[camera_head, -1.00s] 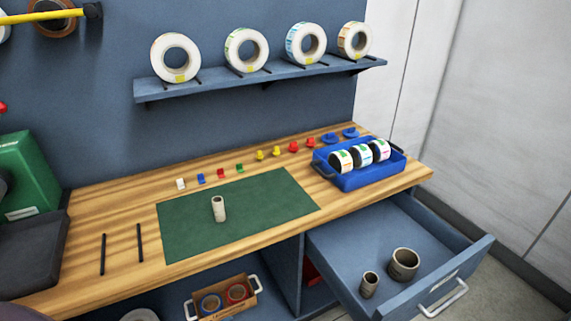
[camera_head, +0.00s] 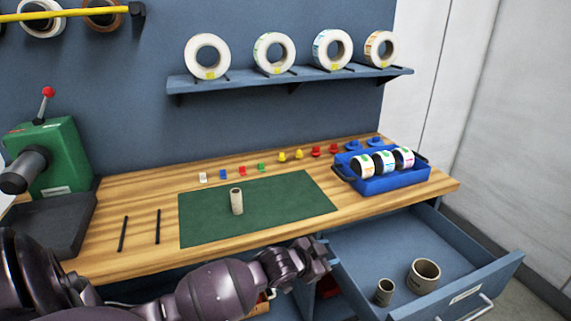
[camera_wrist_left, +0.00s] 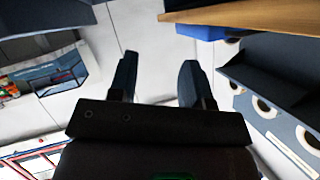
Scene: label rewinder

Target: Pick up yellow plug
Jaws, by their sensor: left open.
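Two yellow plugs, a left one (camera_head: 282,156) and a right one (camera_head: 298,155), stand side by side on the wooden workbench (camera_head: 130,205), behind the green mat (camera_head: 290,198). My left gripper (camera_head: 325,262) is in front of the bench edge, near the open drawer, well apart from the plugs. In the left wrist view its two fingers (camera_wrist_left: 157,78) are spread with nothing between them. The plugs are not visible in the left wrist view. My right gripper is not in view.
Small white, blue, red and green pieces and larger red and blue plugs line the bench. A cardboard core (camera_head: 237,201) stands on the mat. A blue tray (camera_head: 392,183) holds label rolls at right. The open drawer (camera_head: 395,250) holds two cores. A shelf (camera_head: 290,79) overhangs behind.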

